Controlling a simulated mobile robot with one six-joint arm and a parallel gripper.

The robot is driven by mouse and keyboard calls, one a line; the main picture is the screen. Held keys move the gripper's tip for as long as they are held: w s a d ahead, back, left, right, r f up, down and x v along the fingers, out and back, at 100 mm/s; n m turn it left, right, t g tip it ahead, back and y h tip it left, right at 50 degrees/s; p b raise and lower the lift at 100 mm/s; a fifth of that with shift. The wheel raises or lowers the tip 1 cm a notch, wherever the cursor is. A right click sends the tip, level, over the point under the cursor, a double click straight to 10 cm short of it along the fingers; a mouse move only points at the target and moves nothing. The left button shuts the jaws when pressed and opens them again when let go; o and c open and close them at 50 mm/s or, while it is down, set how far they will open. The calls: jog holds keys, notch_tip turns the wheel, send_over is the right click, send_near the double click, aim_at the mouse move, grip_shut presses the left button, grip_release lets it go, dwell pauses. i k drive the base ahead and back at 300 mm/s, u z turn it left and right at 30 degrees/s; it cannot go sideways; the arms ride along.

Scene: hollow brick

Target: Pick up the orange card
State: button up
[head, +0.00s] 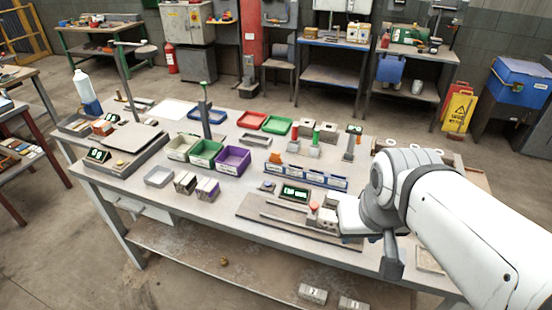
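I cannot make out an orange card for certain. A small orange piece (275,158) shows near the middle of the workbench, behind the row of blue-fronted bins. Another orange item (102,127) lies on the left part of the bench, near the scale. Both are too small to identify. My white arm reaches in from the right over the bench's right end. A dark end part of it, likely my gripper (392,262), hangs at the bench's front edge, well to the right of both orange pieces. Its fingers cannot be made out.
A green-topped post (206,112) stands mid-bench. Floor in front is mostly clear.

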aim_at(274, 158)
jog(key=z, duration=0.15)
jog(key=k, duration=0.5)
jog(key=u, duration=2.2)
jog(key=i, duration=1.3)
jog(key=z, duration=2.15)
jog(key=i, duration=1)
